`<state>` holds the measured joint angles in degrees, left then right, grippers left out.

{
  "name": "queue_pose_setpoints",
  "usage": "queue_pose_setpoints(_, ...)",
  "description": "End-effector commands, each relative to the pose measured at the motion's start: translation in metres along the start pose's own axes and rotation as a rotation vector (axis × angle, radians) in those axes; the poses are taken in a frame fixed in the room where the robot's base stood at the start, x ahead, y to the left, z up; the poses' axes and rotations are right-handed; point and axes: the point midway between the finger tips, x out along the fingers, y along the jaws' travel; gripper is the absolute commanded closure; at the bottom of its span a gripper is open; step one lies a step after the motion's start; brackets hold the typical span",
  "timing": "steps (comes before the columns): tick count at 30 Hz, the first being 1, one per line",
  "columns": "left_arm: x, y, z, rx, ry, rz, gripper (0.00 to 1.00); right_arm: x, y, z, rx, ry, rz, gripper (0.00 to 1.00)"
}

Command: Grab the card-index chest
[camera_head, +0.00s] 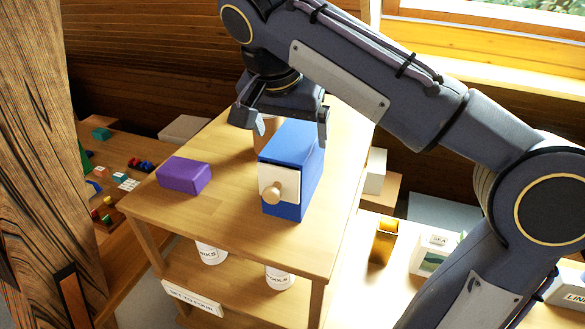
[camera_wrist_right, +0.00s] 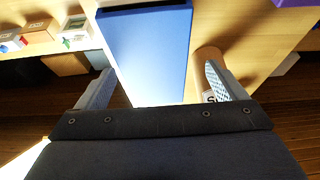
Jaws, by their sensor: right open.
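The card-index chest (camera_head: 306,160) is a blue box with a white drawer front and a round wooden knob, standing on the wooden shelf unit's top (camera_head: 230,222). My right gripper (camera_head: 282,122) is open at the chest's far end, its fingers apart on either side. In the right wrist view the blue chest (camera_wrist_right: 146,48) lies between the two open fingers (camera_wrist_right: 160,88), with a gap on each side. I cannot tell how far the fingertips reach down its sides. My left gripper is not in view.
A purple box (camera_head: 184,176) sits left of the chest. A brown cylinder (camera_head: 263,130) stands close behind the chest, near the gripper's left finger; it also shows in the wrist view (camera_wrist_right: 207,56). White labelled containers (camera_head: 211,252) stand on the shelf below. A timber post (camera_head: 30,150) rises at left.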

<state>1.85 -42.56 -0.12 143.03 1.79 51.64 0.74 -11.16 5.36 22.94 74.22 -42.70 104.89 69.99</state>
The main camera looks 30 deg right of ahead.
Motion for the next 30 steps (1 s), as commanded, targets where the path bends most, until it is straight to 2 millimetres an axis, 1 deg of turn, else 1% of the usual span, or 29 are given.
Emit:
queue_pose_setpoints(8, -0.005, 0.002, -0.003, 0.000, 0.000, 0.000, 0.64, 0.037, 0.009, -0.001, 0.003, -0.001, 0.004, 0.09)
queue_pose_setpoints(12, -0.006, 0.003, -0.003, 0.000, 0.000, 0.000, 0.64, 0.053, 0.007, -0.001, 0.002, -0.001, 0.002, 0.09)
queue_pose_setpoints(15, -0.006, 0.003, -0.003, 0.000, 0.000, 0.000, 0.64, 0.057, 0.007, -0.001, 0.001, -0.001, 0.000, 0.09)
queue_pose_setpoints(30, -0.005, 0.002, -0.002, 0.000, 0.000, 0.000, 0.64, 0.059, 0.007, 0.000, 0.001, 0.000, 0.000, 0.09)
